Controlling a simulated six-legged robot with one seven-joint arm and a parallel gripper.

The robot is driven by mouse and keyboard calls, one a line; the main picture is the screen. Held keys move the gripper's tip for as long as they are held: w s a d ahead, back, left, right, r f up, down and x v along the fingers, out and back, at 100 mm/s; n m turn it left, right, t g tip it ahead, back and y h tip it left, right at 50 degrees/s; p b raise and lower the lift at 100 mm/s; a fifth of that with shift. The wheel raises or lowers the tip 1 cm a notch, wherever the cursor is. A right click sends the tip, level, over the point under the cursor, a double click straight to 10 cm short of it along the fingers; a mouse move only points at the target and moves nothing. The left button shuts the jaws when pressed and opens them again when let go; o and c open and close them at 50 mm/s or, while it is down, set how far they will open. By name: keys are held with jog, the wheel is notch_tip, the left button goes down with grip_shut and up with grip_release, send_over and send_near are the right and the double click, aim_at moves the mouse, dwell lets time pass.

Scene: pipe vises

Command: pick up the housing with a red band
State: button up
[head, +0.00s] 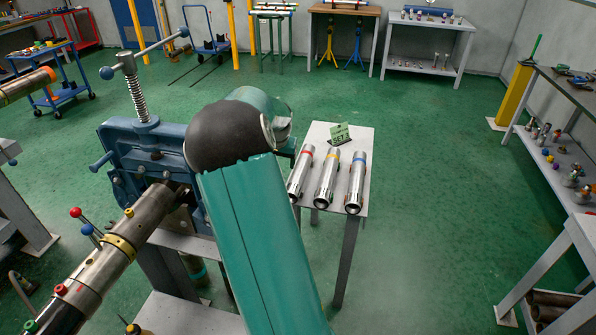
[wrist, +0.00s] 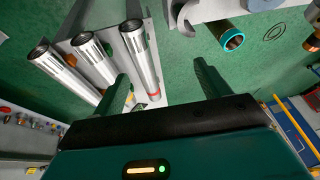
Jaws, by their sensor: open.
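Three silver cylindrical housings lie side by side on a small grey table (head: 363,142) in the head view. The housing with a red band (head: 299,176) is the leftmost there, beside one with a yellow band (head: 325,180) and one with a blue band (head: 356,184). In the wrist view the red-banded housing (wrist: 142,60) is the rightmost of the three, its band near its lower end. My gripper (wrist: 162,72) is open and empty. The banded end shows between its fingers; I cannot tell the height gap. My arm hides the gripper in the head view.
A blue pipe vise (head: 150,165) holding a long pipe (head: 125,238) stands close to the left of my arm. Green floor lies open right of the table; a shelf (head: 560,170) stands far right.

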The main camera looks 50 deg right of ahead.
jog(key=h, duration=0.1)
send_near(296, 177)
jog(key=shift+m+g, duration=0.4)
jog(key=x, duration=0.5)
jog(key=shift+a+f, duration=0.1)
jog(key=shift+a, duration=0.1)
jog(key=shift+x, duration=2.9)
jog(key=shift+w, duration=0.15)
jog(key=shift+c, duration=0.3)
jog(key=c, duration=1.4)
jog(key=shift+d, duration=0.1)
grip_shut()
jog(key=shift+r, duration=0.3)
